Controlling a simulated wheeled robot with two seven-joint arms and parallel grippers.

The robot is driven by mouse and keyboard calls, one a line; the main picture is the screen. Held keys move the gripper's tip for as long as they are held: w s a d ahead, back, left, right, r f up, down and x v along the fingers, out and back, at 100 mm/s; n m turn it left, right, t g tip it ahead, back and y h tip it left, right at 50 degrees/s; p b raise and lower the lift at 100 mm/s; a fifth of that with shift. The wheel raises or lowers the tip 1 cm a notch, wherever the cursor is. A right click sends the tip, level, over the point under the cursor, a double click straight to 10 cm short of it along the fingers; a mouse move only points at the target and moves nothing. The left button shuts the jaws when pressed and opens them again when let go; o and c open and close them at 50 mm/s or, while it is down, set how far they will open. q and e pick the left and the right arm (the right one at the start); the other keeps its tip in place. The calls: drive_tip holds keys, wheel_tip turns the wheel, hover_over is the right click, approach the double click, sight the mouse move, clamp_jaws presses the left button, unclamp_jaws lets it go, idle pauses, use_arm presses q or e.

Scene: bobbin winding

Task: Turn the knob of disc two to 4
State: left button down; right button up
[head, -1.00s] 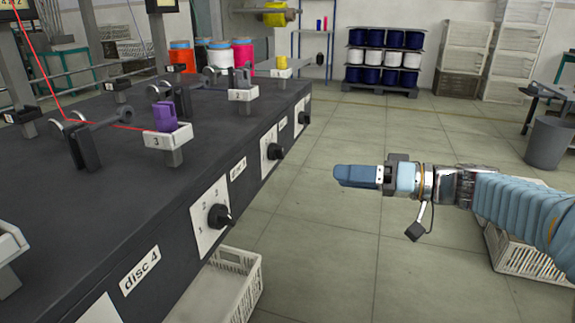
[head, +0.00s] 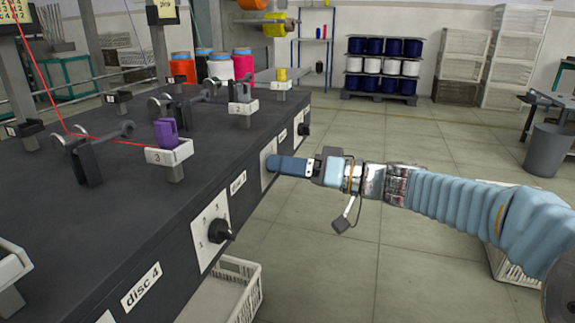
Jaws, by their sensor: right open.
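My right gripper (head: 274,164) reaches in from the right with blue fingers. Its tips are at the second dial plate (head: 266,174) from the far end of the bench's front face, which seems to be disc two's. The fingers hide this plate's knob, so I cannot see its setting or whether they touch it. The jaws are seen side-on and hold nothing visible. A nearer black knob (head: 221,231) sits on a numbered white plate (head: 206,241), and a far knob (head: 303,130) shows beyond the gripper. My left gripper is not in view.
The dark bench (head: 95,215) fills the left, with a purple bobbin (head: 166,132) in holder 3 (head: 180,152) and a red thread. A white crate (head: 232,280) stands below the front face. The floor (head: 370,270) right of the bench is mostly open.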

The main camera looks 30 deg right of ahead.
drive_tip(key=c, duration=1)
